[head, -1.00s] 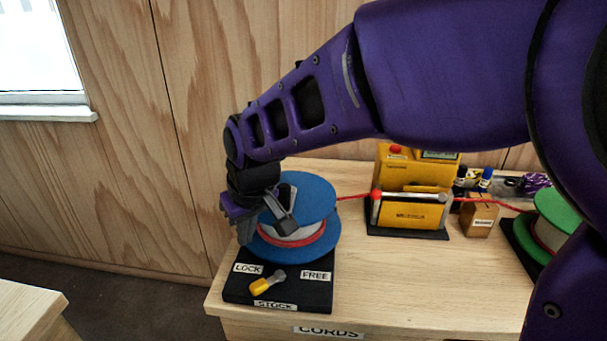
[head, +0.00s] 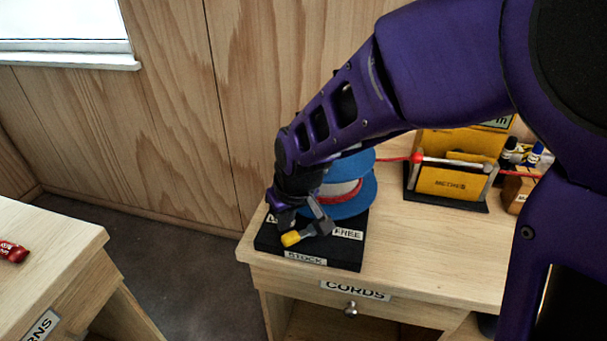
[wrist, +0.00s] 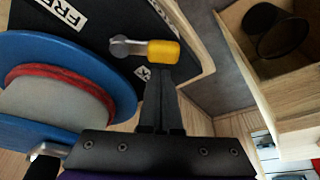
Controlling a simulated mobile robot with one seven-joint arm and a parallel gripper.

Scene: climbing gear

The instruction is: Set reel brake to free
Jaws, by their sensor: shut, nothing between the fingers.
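The reel brake lever has a yellow handle (head: 291,239) and a grey metal arm (head: 320,229). It sits on the black base (head: 345,254) in front of the blue reel (head: 352,205), its handle pointing to the front left. The FREE label (head: 348,234) is to its right; LOCK at the left is mostly hidden by my gripper. My gripper (head: 287,226) is shut and empty, low over the base, left of the lever. In the wrist view the fingertips (wrist: 160,76) are right beside the yellow handle (wrist: 163,52); I cannot tell if they touch.
A red cord runs from the reel to the yellow meter (head: 455,180) at the right. The base stands near the front left corner of the wooden cabinet with the CORDS label (head: 355,291). Another table (head: 45,240) stands at the left, with a floor gap between.

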